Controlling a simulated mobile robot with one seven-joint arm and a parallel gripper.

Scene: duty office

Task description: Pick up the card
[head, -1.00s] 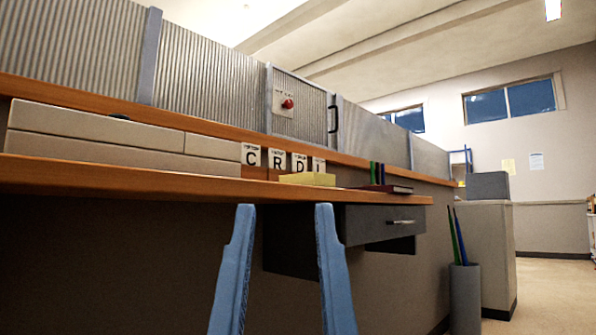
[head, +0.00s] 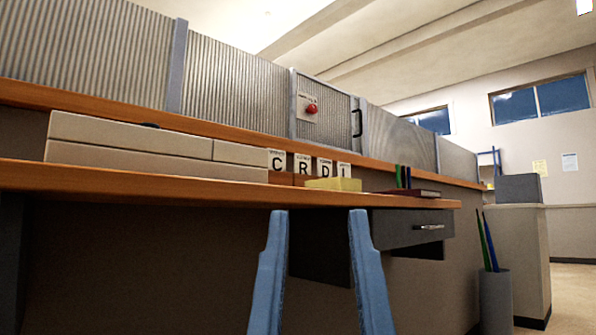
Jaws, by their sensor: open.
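Several white cards with black letters stand upright in a row on the wooden desk: a C card (head: 278,161), an R card (head: 304,166), a D card (head: 325,167) and an I card (head: 344,170). Their lower parts are partly hidden by a yellow block and a brown holder. I cannot tell which one is the task's card. My gripper (head: 318,212) has two blue fingers, spread apart and empty. It shows in front of and below the desk edge, apart from the cards.
The desk edge (head: 150,182) runs across the view. A yellow block (head: 335,185) sits before the cards, and a long beige box (head: 130,150) lies to their left. A grey drawer (head: 410,231) hangs below. A bin with pens (head: 494,300) stands at right.

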